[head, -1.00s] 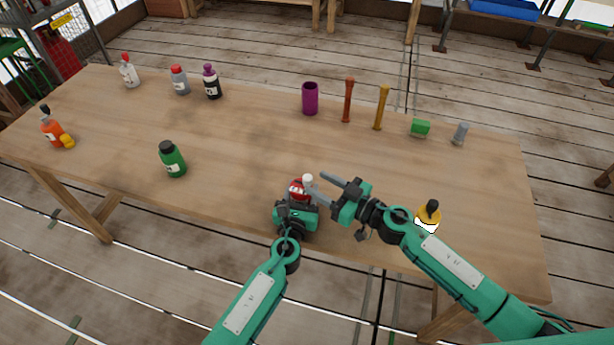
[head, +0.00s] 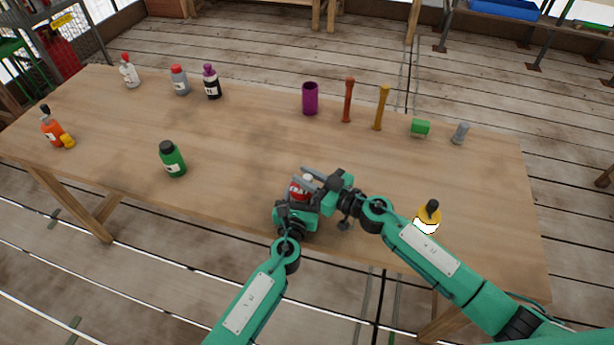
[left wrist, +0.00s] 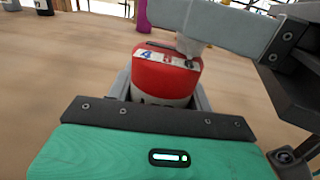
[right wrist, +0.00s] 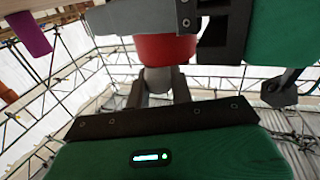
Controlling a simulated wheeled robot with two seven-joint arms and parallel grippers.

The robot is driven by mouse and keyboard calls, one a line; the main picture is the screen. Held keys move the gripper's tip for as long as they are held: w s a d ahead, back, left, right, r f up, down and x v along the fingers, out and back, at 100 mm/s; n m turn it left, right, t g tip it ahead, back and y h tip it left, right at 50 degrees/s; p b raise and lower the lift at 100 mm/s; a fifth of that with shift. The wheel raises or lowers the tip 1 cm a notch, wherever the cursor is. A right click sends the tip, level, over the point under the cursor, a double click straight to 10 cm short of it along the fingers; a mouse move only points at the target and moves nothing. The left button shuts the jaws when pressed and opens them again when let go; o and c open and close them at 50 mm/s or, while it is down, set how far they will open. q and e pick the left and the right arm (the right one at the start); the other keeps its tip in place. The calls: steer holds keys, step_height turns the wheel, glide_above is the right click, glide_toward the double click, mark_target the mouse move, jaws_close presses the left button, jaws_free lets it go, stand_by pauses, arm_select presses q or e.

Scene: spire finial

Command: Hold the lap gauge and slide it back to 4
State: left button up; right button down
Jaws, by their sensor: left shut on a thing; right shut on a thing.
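The lap gauge (head: 296,191) is a red body with a white label, near the table's front edge. My left gripper (head: 298,200) is shut on this body; in the left wrist view its grey fingers flank the red gauge (left wrist: 165,82). A strip on top shows what looks like 4, 5 and 6. A pale knob (left wrist: 190,46) stands on top, at the 6 end. My right gripper (head: 309,177) reaches in from the right and is shut on the knob. In the right wrist view the rounded grey knob (right wrist: 157,80) sits between the fingers, below the red body.
A green bottle (head: 172,160) stands left of the gauge. A purple cup (head: 310,99), posts and small items line the back. Several bottles stand at the left. The table's middle is clear.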

steer(key=shift+s+a+x, duration=0.15)
steer(key=shift+x, duration=0.7)
steer(key=shift+s+a+x, duration=0.1)
steer(key=shift+s+x, duration=0.1)
steer(key=shift+x, duration=0.7)
arm_select(q)
steer(key=shift+d, duration=0.1)
arm_select(e)
steer(key=c, duration=1.2)
jaws_free()
steer(key=shift+s+d, duration=0.1)
steer(key=v, duration=1.2)
